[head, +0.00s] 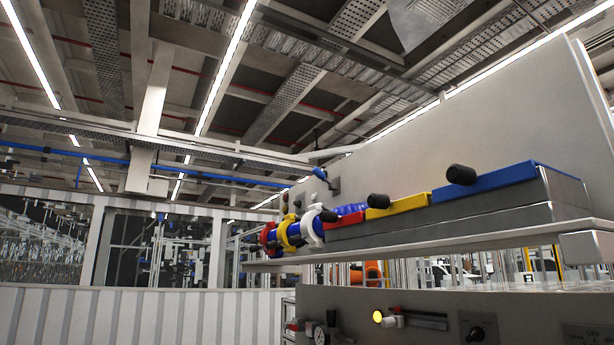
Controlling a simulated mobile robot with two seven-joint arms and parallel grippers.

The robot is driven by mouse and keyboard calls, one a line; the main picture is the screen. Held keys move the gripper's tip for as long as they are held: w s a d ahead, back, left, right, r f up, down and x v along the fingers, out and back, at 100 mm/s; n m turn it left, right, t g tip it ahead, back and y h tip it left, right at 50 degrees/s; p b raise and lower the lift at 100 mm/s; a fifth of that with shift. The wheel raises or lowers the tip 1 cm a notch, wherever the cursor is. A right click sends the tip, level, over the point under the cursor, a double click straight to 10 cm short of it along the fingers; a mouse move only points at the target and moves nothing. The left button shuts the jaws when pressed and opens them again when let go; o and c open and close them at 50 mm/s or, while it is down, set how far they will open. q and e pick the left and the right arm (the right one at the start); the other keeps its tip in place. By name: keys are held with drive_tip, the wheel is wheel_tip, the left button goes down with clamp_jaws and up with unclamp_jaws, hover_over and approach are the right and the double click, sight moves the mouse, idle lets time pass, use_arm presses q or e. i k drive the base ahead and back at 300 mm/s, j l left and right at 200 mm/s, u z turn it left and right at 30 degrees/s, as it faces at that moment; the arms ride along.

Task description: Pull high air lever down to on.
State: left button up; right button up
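A small blue lever (320,173) sticks out high on the large grey back panel (460,130), next to a small dark plate (335,186). It tilts up to the left; it looks like the high air lever, but no label can be read. Lower down, a red-and-black handle (293,326) sits beside a round gauge (320,335) at the bottom edge. Neither of my grippers is in view, and nothing touches the blue lever.
A shelf (440,239) juts out below the lever, carrying blue, yellow and red blocks with black knobs and several coloured rings (290,232). Below it, a lower panel (540,305) has a yellow button (378,317) and a black rotary knob (477,334). Space left of the shelf looks open.

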sight(317, 171)
drive_tip(key=i+l+u, duration=0.1)
drive_tip(key=l+u, duration=0.15)
drive_tip(key=l, duration=1.65)
drive_tip(key=k+u, duration=0.1)
drive_tip(key=k, duration=0.4)
drive_tip(key=k+u, duration=0.1)
drive_tip(key=u, duration=1)
drive_tip(key=i+j+u, duration=0.15)
drive_tip(key=u, duration=0.2)
drive_tip(key=i+j+u, duration=0.1)
drive_tip(key=u, duration=0.25)
drive_tip(key=i+u, duration=0.2)
drive_tip(key=u, duration=0.15)
drive_tip(key=i+j+z, duration=0.2)
drive_tip(key=i, duration=0.4)
drive_tip(key=i+j+z, duration=0.15)
drive_tip(key=i, duration=0.5)
drive_tip(key=i+l+z, duration=0.1)
drive_tip(key=i+z, duration=0.8)
drive_tip(key=i, duration=0.15)
drive_tip(key=j, duration=0.05)
